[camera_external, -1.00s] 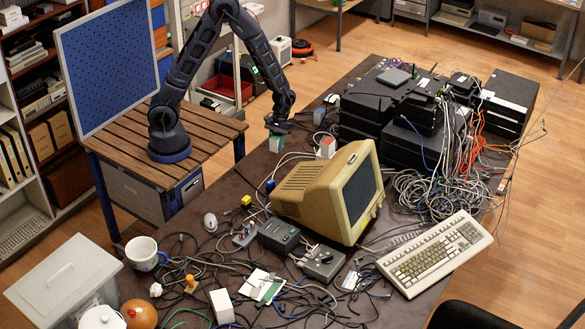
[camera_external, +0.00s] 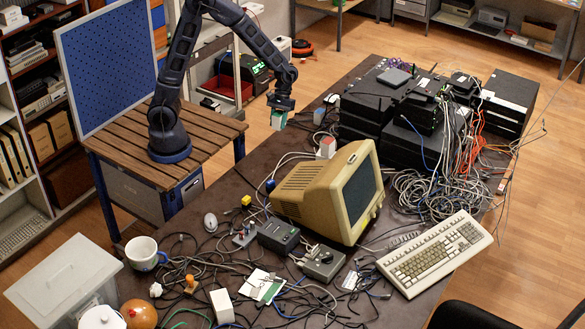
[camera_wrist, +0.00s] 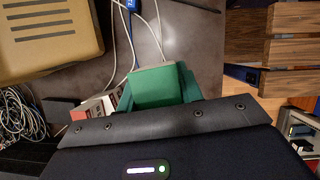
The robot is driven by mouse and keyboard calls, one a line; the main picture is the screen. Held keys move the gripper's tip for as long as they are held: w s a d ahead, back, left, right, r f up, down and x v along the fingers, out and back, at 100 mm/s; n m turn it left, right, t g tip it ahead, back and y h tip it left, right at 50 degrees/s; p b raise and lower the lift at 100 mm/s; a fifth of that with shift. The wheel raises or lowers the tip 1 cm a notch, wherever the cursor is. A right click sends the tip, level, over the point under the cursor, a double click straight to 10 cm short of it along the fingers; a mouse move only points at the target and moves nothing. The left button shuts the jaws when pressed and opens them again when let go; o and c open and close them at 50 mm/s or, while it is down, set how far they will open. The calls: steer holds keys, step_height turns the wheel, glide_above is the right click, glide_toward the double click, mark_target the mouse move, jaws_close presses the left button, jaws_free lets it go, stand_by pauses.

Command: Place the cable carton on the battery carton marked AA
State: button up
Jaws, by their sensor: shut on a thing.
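My gripper (camera_external: 281,108) is shut on a small green carton (camera_external: 279,120) with a pale part, held above the dark table's far left edge. The green carton (camera_wrist: 153,86) also shows between the fingers in the wrist view. A red-and-white carton (camera_external: 326,148) stands on the table to the right of and nearer than the held one, behind the beige monitor. Red and white carton surfaces (camera_wrist: 98,107) show left of the held carton in the wrist view, partly hidden by my gripper. I cannot read the AA mark or any other lettering.
The beige monitor (camera_external: 318,195) stands near the red-and-white carton. A grey-blue box (camera_external: 319,115) and a stack of black devices (camera_external: 385,100) stand beyond. Cables cover the front (camera_external: 225,270). The table strip left of the monitor (camera_external: 245,180) is mostly bare.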

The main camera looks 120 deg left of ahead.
steer(key=w+a+r+n+t, duration=0.1)
steer(key=w+a+n, duration=0.2)
steer(key=a, duration=0.6)
steer(key=w+a+r+n+t+y, duration=0.1)
steer(key=w+a+n, duration=0.1)
steer(key=a, duration=0.7)
steer(key=w+a+r+n+t, duration=0.1)
steer(key=w+a+r+n, duration=0.15)
steer(key=a, duration=0.65)
steer(key=s+a+r+n+y, duration=0.2)
steer(key=a+n, duration=0.2)
steer(key=a, duration=1)
steer(key=s+a+r+n+y, duration=0.15)
steer(key=a+n, duration=0.35)
steer(key=a, duration=1)
steer(key=shift+t, duration=0.4)
steer(key=f, duration=1.9)
steer(key=shift+d+f, duration=0.2)
steer(key=shift+d, duration=0.05)
steer(key=shift+f, duration=0.1)
steer(key=o, duration=1.1)
steer(key=shift+c, duration=0.2)
